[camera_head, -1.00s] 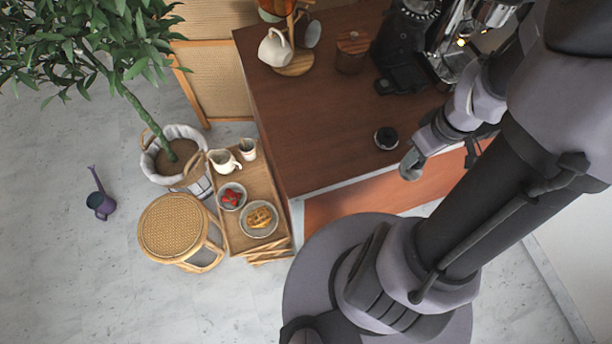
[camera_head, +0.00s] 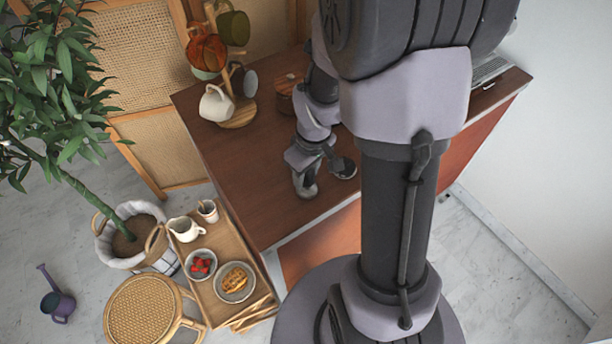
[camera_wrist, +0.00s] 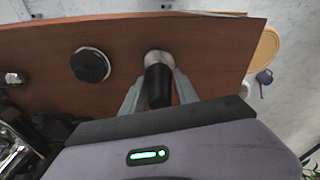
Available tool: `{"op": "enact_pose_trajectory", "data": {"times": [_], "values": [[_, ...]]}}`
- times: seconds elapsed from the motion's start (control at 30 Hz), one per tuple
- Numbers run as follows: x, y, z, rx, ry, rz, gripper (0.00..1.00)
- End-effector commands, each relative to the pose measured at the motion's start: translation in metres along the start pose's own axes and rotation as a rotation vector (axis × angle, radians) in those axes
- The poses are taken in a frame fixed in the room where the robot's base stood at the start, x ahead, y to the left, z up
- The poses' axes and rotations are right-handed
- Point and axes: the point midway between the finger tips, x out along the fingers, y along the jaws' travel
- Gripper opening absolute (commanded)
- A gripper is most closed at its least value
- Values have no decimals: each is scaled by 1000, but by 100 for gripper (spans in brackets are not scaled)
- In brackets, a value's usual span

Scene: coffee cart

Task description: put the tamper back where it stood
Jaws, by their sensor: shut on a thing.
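The tamper has a black handle (camera_wrist: 158,88) and a silver round base (camera_wrist: 158,57). My gripper (camera_wrist: 159,78) is shut on the handle, one finger at each side. The tamper points away from my wrist, base outermost, over the brown wooden counter (camera_wrist: 205,45). In the head view my gripper (camera_head: 303,176) is over the counter's front part, left of a round black item (camera_head: 343,167). I cannot tell whether the tamper's base touches the counter. The round black item with a pale rim also shows left of the tamper in the wrist view (camera_wrist: 91,66).
A mug tree with a white mug (camera_head: 215,104) stands at the counter's back left, near a brown canister (camera_head: 285,96). Below the counter's left side is a tray (camera_head: 225,317) with dishes, beside a stool (camera_head: 140,309) and a potted plant (camera_head: 128,240). My arm hides the coffee machine.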

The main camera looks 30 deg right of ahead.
Motion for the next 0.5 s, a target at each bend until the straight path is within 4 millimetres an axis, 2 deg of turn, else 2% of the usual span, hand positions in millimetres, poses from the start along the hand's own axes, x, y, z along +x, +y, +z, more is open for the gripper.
{"op": "enact_pose_trajectory", "data": {"times": [0.33,0.37,0.43,0.47,0.5], "values": [[5,1,1,0,2,1,0],[5,0,1,0,1,1,40],[4,0,1,0,1,1,54],[4,0,1,0,1,1,58],[4,0,1,0,1,1,58]]}}
